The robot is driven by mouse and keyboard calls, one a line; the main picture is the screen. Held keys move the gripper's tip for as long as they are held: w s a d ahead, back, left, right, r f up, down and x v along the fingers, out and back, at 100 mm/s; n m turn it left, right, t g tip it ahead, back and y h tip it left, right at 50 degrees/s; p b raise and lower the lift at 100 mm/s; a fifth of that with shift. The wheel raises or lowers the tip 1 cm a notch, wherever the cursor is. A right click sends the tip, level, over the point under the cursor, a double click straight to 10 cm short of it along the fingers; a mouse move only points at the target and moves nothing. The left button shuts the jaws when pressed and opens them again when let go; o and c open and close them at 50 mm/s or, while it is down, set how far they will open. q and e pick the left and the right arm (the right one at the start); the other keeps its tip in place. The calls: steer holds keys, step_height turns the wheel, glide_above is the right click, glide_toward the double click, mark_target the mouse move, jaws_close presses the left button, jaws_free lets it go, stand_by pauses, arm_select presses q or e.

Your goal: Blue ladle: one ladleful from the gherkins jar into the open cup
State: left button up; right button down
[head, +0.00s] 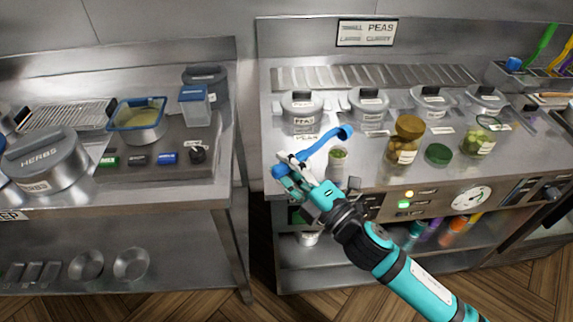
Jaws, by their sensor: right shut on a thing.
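My right gripper (297,178) is shut on the handle of the blue ladle (322,142), above the front edge of the right counter. The ladle's handle slants up to the right and its bowl (345,131) is just above and behind a small open cup (338,162) in this view. Green stuff shows at the cup's top. I cannot tell whether the bowl holds anything. An open glass jar with green pieces (479,142), likely the gherkins jar, stands further right; its label is too small to read. My left gripper is out of view.
A green lid (438,154) lies between that jar and a brown-topped jar (404,143). Several lidded steel pots (302,112) line the counter behind. A gap separates the left counter (190,166), holding a blue-rimmed pan (139,120) and a clear blue-topped container (194,106).

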stand_by(0.5)
steer(key=r+m+p, duration=0.1)
steer(key=r, duration=0.1)
steer(key=r+m+p, duration=0.1)
steer(key=p, duration=0.1)
steer(key=w+d+r+m+p, duration=0.1)
steer(key=r+p, duration=0.1)
steer(key=shift+r+m+h, duration=0.3)
steer(key=shift+h, duration=0.1)
steer(key=shift+w+d+r+m+t+p, duration=0.15)
steer(key=shift+d+r+m+p, duration=0.1)
steer(key=shift+r+m+p, duration=0.25)
steer(key=shift+w+d+r+m+t+p, duration=0.15)
steer(key=shift+d+r+m+p, duration=0.05)
steer(key=shift+r+m+p, duration=0.25)
steer(key=w+d+r+m+h+p, duration=0.2)
steer(key=w+d+r+m+p, duration=0.6)
steer(key=d+m, duration=0.4)
steer(key=shift+w+d+r+m+p, duration=0.2)
steer(key=shift+w+m+p, duration=0.4)
steer(key=shift+w, duration=0.5)
